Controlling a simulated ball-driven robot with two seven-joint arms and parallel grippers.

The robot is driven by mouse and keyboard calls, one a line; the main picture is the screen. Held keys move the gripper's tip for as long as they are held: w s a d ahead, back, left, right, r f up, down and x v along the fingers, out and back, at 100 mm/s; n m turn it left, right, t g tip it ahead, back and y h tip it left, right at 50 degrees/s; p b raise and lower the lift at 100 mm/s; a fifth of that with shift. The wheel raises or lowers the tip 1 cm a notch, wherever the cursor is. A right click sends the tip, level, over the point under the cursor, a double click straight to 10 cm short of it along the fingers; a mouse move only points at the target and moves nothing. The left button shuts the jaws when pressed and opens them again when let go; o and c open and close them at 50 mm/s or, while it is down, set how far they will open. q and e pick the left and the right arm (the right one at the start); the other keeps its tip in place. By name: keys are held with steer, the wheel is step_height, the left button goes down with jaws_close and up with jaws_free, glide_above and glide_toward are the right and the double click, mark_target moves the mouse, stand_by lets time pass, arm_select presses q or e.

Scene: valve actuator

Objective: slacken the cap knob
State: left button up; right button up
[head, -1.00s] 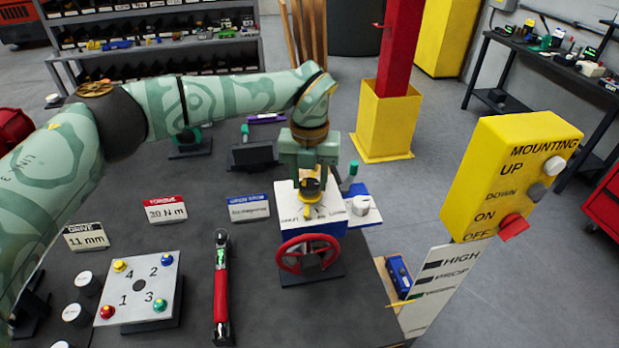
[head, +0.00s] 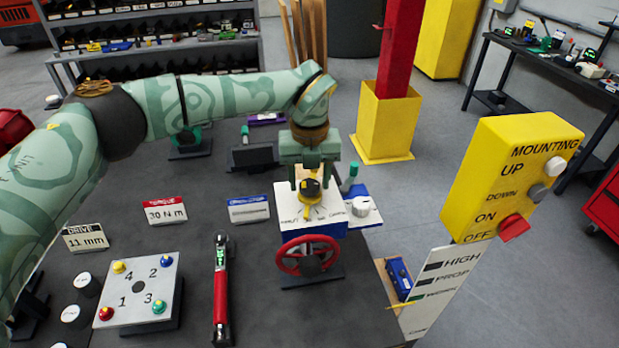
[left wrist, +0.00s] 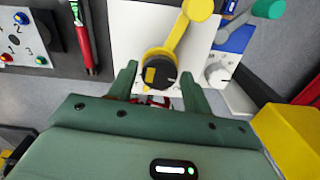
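The black cap knob (head: 310,187) with a yellow mark sits on top of the white-topped valve actuator (head: 290,212). In the left wrist view the knob (left wrist: 159,72) has a yellow lever (left wrist: 190,25) beside it, reaching toward the top of the picture. My left gripper (head: 311,176) comes down from above at the knob. In the left wrist view the fingers of the left gripper (left wrist: 158,76) stand on either side of the knob, with a visible gap to it. A red handwheel (head: 307,256) is on the actuator's front. My right gripper is not visible.
A white knob (head: 362,206) and a green-handled lever (head: 350,178) are on the blue part at right. A red torque wrench (head: 221,290) and a numbered plate (head: 138,290) lie left. A yellow control box (head: 510,180) stands right.

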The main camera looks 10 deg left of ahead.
mark_target(310, 184)
arm_select(q)
steer(key=shift+o, duration=0.5)
step_height(310, 184, up, 16)
steer(key=shift+r+b, duration=0.15)
steer(key=shift+b, duration=0.3)
